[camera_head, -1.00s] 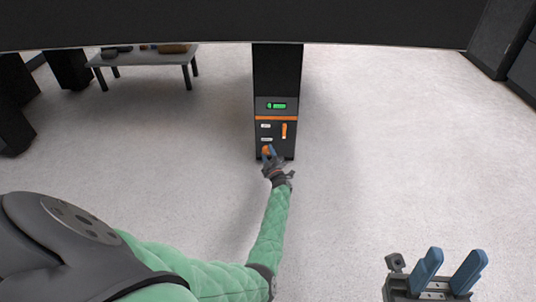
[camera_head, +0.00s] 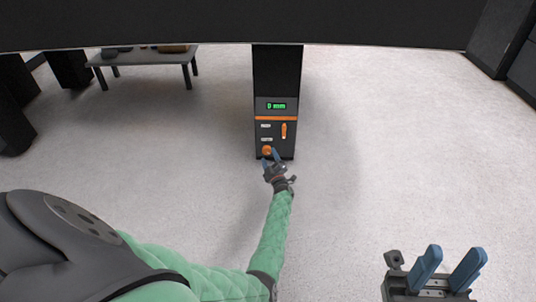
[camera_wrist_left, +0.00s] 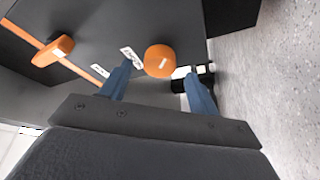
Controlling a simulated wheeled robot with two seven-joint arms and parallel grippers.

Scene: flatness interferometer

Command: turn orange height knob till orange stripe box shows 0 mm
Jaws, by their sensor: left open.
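The dark box with the orange stripe (camera_head: 275,118) is on the front of the black column, and its green display (camera_head: 277,106) reads 0 mm. The orange height knob (camera_head: 266,150) is low on the box's front. It also shows in the left wrist view (camera_wrist_left: 160,61), round with a pale mark. My left gripper (camera_head: 271,157) is open just in front of the knob, and in the wrist view its blue fingers (camera_wrist_left: 158,85) stand apart below it, clear of it. My right gripper (camera_head: 447,262) is open and empty at the lower right.
An orange lever (camera_head: 284,131) sits on the box to the right of the knob, and it shows in the wrist view at upper left. Small white labels (camera_head: 266,126) are beside it. A low grey table (camera_head: 143,57) stands at the back left. The pale floor is clear around the column.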

